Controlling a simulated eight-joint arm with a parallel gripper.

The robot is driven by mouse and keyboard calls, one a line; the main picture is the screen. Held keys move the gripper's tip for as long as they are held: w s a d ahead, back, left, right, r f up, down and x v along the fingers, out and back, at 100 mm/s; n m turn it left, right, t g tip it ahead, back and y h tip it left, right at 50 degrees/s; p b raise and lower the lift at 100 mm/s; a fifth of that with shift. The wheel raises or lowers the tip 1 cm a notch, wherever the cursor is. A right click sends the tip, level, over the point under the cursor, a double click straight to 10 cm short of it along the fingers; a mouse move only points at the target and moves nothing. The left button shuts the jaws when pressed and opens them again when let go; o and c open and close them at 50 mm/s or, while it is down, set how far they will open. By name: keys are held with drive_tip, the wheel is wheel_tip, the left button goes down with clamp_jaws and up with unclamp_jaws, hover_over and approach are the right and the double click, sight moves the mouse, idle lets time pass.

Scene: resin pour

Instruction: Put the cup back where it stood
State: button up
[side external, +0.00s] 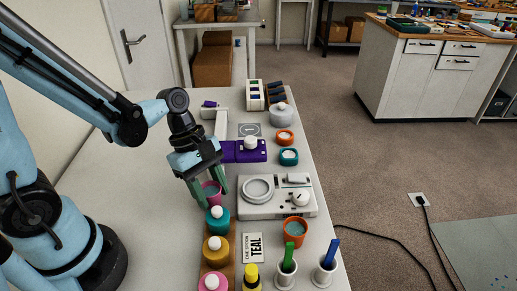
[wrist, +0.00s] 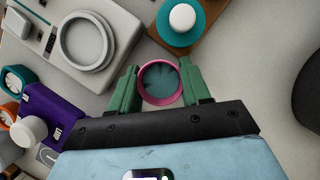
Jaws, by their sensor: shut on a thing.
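A pink cup (side external: 212,190) with teal liquid inside is between the green fingers of my gripper (side external: 207,192), which is shut on it. In the wrist view the cup's round pink rim (wrist: 161,83) shows between both fingers of my gripper (wrist: 161,86). The cup looks upright, just behind the teal jar with a white knob (side external: 217,220) and left of the white machine with a ring (side external: 262,198). A finger hides part of the cup, and I cannot tell whether its base touches the table.
Teal, yellow (side external: 215,250) and pink jars stand on a wooden strip in front. A purple device (side external: 245,151) is behind. Bare table (side external: 130,185) lies left.

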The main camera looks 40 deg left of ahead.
drive_tip(key=shift+f, duration=0.55)
drive_tip(key=o, duration=1.2)
drive_tip(key=shift+r, duration=3.55)
drive_tip(key=a+r+m+t+y, duration=0.1)
drive_tip(key=a+m+t, duration=0.1)
drive_tip(key=m, duration=0.4)
drive_tip(key=w+a+r+m+t+y, duration=0.1)
drive_tip(key=a+r+m+t+y, duration=0.1)
drive_tip(key=m, duration=0.4)
drive_tip(key=w+a+r+m+t+y, duration=0.1)
drive_tip(key=a+m+t, duration=0.1)
drive_tip(key=m, duration=0.4)
drive_tip(key=shift+a+r+t+y, duration=0.1)
drive_tip(key=shift+r+t+y, duration=0.2)
drive_tip(key=shift+r+t, duration=0.15)
